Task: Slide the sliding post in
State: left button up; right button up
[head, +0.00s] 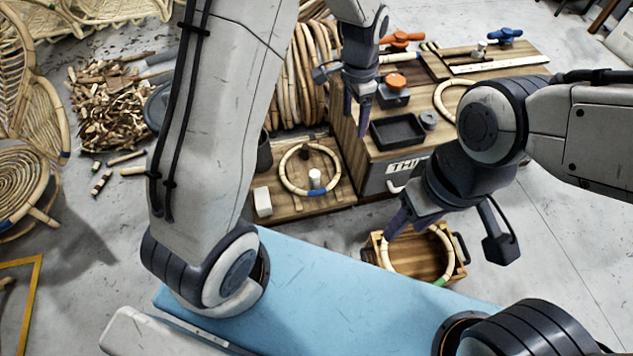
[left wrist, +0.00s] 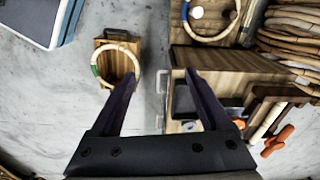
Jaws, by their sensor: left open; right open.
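On the wooden bench (head: 384,148), at its back right, a small pale post on a dark foot (head: 478,51) stands beside a pale strip (head: 498,62); it looks like the sliding post, but it is small. An orange handle (head: 402,38) and a blue handle (head: 505,35) sit near the bench's back edge. My left gripper (head: 355,128) is open and empty over the bench's left front; its open fingers also show in the left wrist view (left wrist: 160,76). My right gripper (head: 445,232) is open, its fingers apart above the small wooden crate (head: 460,272).
A rattan ring (head: 443,268) with a green band rests on the crate. Another ring (head: 284,172) lies on a low wooden board (head: 336,190). A black tray (head: 397,131) and an orange-topped block (head: 395,88) stand on the bench. A blue surface (head: 330,295) lies in front.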

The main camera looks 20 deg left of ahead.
pick_arm(q)
jog(key=w+a+f+b, duration=0.3)
jog(key=a+f+b, duration=0.1)
jog(key=f, duration=0.6)
jog(key=w+a+f+b, duration=0.3)
jog(key=f+b, duration=0.2)
jog(key=f, duration=0.4)
jog(key=m+b, duration=0.1)
jog(key=b, duration=0.4)
send_near(315, 173)
notch_tip(315, 173, down, 9)
jog(key=b, duration=0.5)
jog(key=shift+d+r+b, duration=0.15)
jog(key=shift+b, duration=0.25)
pick_arm(e)
notch_tip(315, 173, down, 23)
jog(key=shift+r, duration=0.15)
pick_arm(q)
grip_shut()
